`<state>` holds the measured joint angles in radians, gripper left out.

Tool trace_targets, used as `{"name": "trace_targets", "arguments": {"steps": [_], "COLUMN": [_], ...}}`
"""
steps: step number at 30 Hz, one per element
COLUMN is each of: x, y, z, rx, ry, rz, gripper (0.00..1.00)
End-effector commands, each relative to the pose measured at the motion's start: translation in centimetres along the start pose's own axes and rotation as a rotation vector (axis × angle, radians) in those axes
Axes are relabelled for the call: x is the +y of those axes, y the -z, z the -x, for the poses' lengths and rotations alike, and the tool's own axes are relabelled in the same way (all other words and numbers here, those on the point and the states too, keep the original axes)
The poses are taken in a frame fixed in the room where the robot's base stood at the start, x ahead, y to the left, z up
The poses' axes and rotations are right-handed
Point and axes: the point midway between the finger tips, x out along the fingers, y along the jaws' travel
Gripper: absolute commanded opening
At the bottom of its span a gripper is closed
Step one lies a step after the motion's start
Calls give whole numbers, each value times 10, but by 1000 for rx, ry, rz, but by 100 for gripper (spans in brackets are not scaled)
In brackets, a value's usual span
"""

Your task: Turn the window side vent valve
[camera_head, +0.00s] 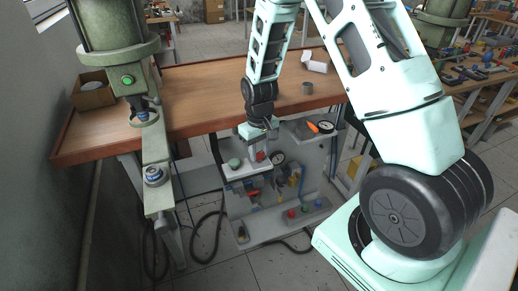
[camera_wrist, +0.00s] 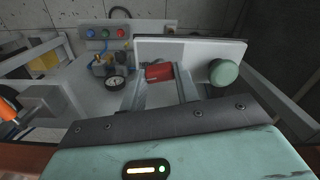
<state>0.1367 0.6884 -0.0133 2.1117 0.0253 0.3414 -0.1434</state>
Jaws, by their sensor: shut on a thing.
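A red valve handle (camera_wrist: 158,72) sits in front of a pale plate on the grey pneumatic panel, between the two fingers of my gripper (camera_wrist: 160,86) in the wrist view. The fingers are shut on it and hide part of its sides. In the head view my gripper (camera_head: 262,146) reaches down past the table edge to the panel, and the red handle (camera_head: 260,156) shows small at its tips. A round green knob (camera_wrist: 223,72) is to the right of the fingers in the wrist view and to the left in the head view (camera_head: 234,163). How far the handle is turned I cannot tell.
A dial gauge (camera_wrist: 116,84) is close beside the fingers. Red, green and blue buttons (camera_wrist: 105,33) sit farther down the panel. The wooden table (camera_head: 200,85) lies under my arm, and a green press (camera_head: 117,45) stands left. Black hoses (camera_head: 205,235) lie on the floor.

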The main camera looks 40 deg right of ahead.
Motion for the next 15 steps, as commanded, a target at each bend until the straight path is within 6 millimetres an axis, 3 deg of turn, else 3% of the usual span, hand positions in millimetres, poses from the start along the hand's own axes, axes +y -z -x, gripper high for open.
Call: {"name": "trace_targets", "arguments": {"steps": [15], "x": [1], "y": [0], "z": [1], "rx": [-1], "ry": [-1], "rz": [-249], "gripper": [8]}}
